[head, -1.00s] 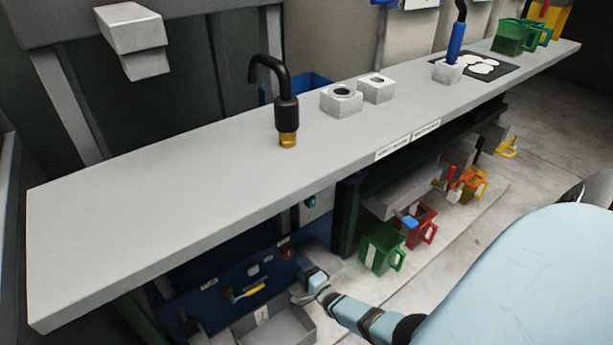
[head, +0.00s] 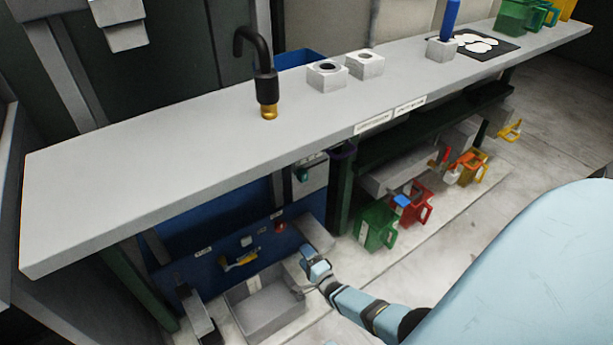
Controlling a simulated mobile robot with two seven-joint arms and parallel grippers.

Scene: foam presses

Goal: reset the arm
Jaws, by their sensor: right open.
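My right arm (head: 360,308), light blue with dark joints, comes in from the lower right. Its gripper (head: 307,257) is small in view, below the bench edge and in front of the dark blue panel (head: 210,275). It is open, and I see nothing held in it. It shows to the upper right of the grey open bin (head: 268,307); I cannot tell its exact height. My left gripper is not in view.
A long grey bench (head: 150,165) overhangs the area, carrying a black spout (head: 266,85) and pale blocks (head: 326,76). Green (head: 374,226) and red jugs (head: 416,203) stand right of the gripper. A yellow handle (head: 240,260) is on the panel. The floor at right looks clear.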

